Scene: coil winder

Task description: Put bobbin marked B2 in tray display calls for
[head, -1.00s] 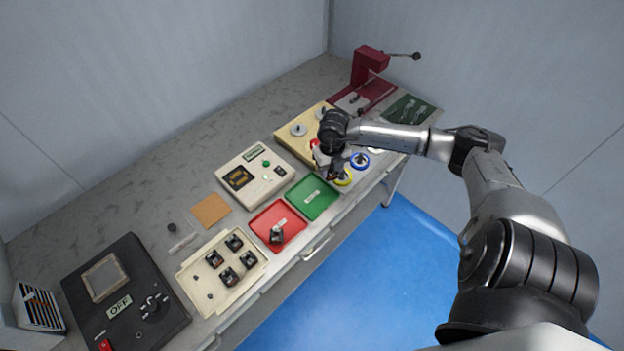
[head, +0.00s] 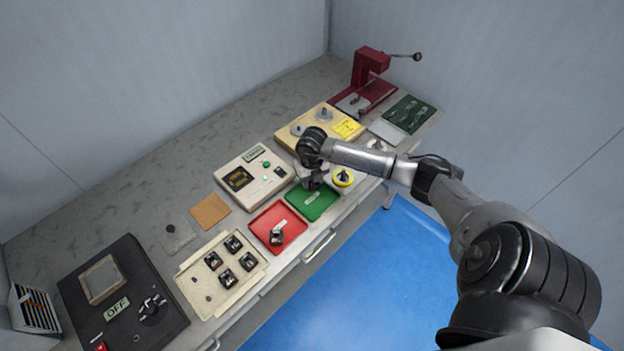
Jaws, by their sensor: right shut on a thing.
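My right gripper (head: 313,184) is shut on a small dark thing, seemingly a bobbin, mostly hidden by the gripper. It is low over the back edge of the green tray (head: 325,206); whether it touches the tray I cannot tell. The red tray (head: 262,222) lies to the left and has a dark bobbin (head: 276,238) in it. The cream tray (head: 208,306) holds several dark bobbins (head: 233,243). No B2 mark is readable. The cream box has a display (head: 238,178) with amber marks too small to read. My left gripper is out of view.
Behind my right arm are a cream-yellow fixture (head: 288,133) and a dark red press (head: 371,68). A black box marked OFF (head: 150,315) is at the near left. The back of the bench is clear.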

